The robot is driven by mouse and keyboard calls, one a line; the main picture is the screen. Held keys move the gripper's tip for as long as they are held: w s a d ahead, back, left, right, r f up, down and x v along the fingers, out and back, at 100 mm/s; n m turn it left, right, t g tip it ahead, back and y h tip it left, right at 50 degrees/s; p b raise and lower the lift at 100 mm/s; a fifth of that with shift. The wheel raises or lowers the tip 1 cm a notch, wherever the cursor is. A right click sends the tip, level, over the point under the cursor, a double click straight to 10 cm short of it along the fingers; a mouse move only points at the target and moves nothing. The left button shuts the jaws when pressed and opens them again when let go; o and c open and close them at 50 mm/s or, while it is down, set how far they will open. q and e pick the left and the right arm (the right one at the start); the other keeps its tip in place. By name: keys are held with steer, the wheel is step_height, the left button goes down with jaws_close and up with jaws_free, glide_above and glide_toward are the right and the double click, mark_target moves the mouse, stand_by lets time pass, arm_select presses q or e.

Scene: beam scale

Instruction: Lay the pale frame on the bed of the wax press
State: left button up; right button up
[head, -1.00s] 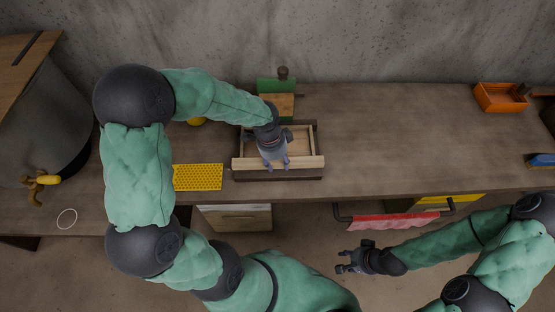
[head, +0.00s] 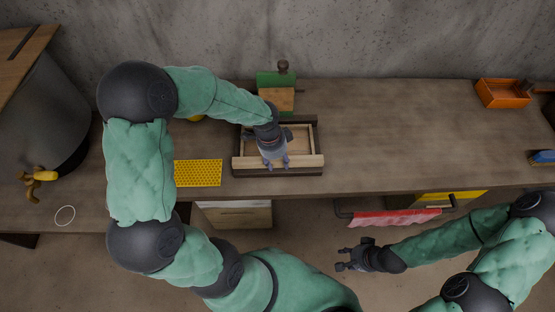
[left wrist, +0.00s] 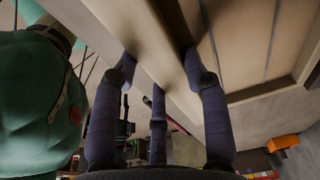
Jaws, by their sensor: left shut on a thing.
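The pale frame (head: 308,161) is a light wooden rectangle in the middle of the bench. My left gripper (head: 274,163) is shut on its near bar from above. In the left wrist view my left gripper's fingers (left wrist: 160,72) straddle the pale bar of the frame (left wrist: 160,48). A dark brown tray-like base (head: 310,172) shows around and under the frame; whether the frame touches it I cannot tell. Behind stands a green part with a wooden block and dark knob, likely of the wax press (head: 272,79). My right gripper (head: 347,258) is empty, fingers apart, in front of the bench.
A yellow perforated mat (head: 198,173) lies left of the frame. An orange box (head: 502,93) stands at the far right, and a blue item (head: 541,158) lies near the right edge. A large grey vat (head: 42,120) stands left. The bench right of the frame is clear.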

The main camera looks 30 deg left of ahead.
arm_select(q)
steer(key=shift+f+b, duration=0.3)
steer(key=shift+f, duration=0.25)
steer(key=o, duration=1.4)
steer(key=shift+o, duration=0.2)
step_height(320, 180, up, 12)
steer(key=s+a, duration=0.1)
steer(key=shift+a, duration=0.3)
steer(key=shift+f, duration=0.15)
